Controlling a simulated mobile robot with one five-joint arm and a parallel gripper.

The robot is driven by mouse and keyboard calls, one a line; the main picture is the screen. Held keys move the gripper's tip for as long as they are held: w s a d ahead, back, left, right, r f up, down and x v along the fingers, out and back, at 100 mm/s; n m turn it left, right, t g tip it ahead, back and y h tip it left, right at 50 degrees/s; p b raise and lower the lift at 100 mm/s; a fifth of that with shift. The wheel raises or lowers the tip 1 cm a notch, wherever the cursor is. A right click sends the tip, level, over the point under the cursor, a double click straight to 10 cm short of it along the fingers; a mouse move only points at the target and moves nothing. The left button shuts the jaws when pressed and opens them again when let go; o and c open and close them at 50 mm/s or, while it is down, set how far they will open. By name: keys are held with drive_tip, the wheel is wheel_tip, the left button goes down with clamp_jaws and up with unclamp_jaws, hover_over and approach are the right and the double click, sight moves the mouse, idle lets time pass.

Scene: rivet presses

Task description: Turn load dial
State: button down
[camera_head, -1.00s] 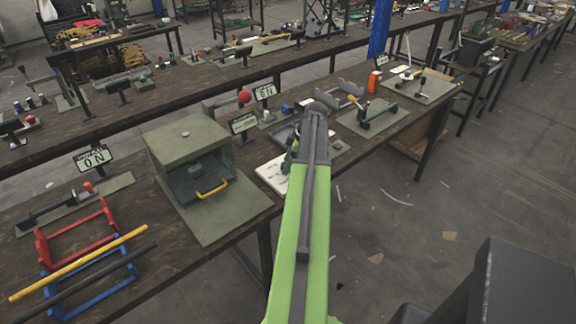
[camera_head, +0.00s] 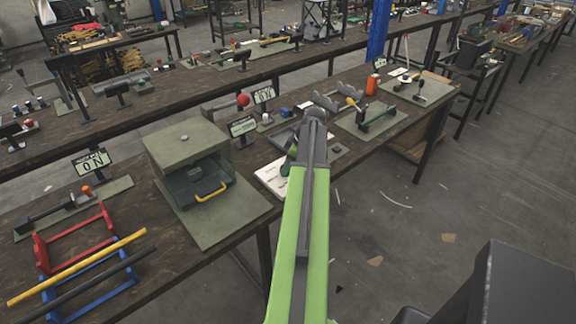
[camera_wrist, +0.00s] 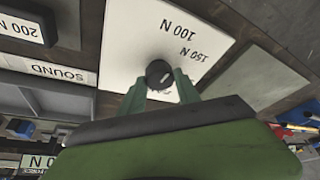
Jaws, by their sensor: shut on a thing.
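The load dial (camera_wrist: 158,72) is a small round black knob with a pale mark on its face, on a white plate (camera_wrist: 130,48) printed with "100 N" and "150 N". In the wrist view, my gripper (camera_wrist: 161,80) has its two green fingers shut on the knob, one on each side. In the head view, the white plate (camera_head: 268,177) lies partly behind my green arm, and the knob is hidden. The fingers cover the lower part of the plate's printing.
A grey-green box (camera_head: 187,140) with a yellow handle stands left of the plate. A small sign (camera_head: 242,126) stands behind it. A grey tray (camera_wrist: 40,98) sits beside the plate in the wrist view.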

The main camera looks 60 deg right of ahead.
drive_tip(key=m, duration=0.2)
drive_tip(key=m+h, duration=0.1)
drive_tip(key=m, duration=0.1)
drive_tip(key=shift+a+h, duration=0.3)
drive_tip(key=shift+m+h, duration=0.8)
drive_tip(key=shift+m, duration=1.2)
drive_tip(key=c, duration=0.9)
unclamp_jaws()
drive_tip(key=shift+r, duration=0.1)
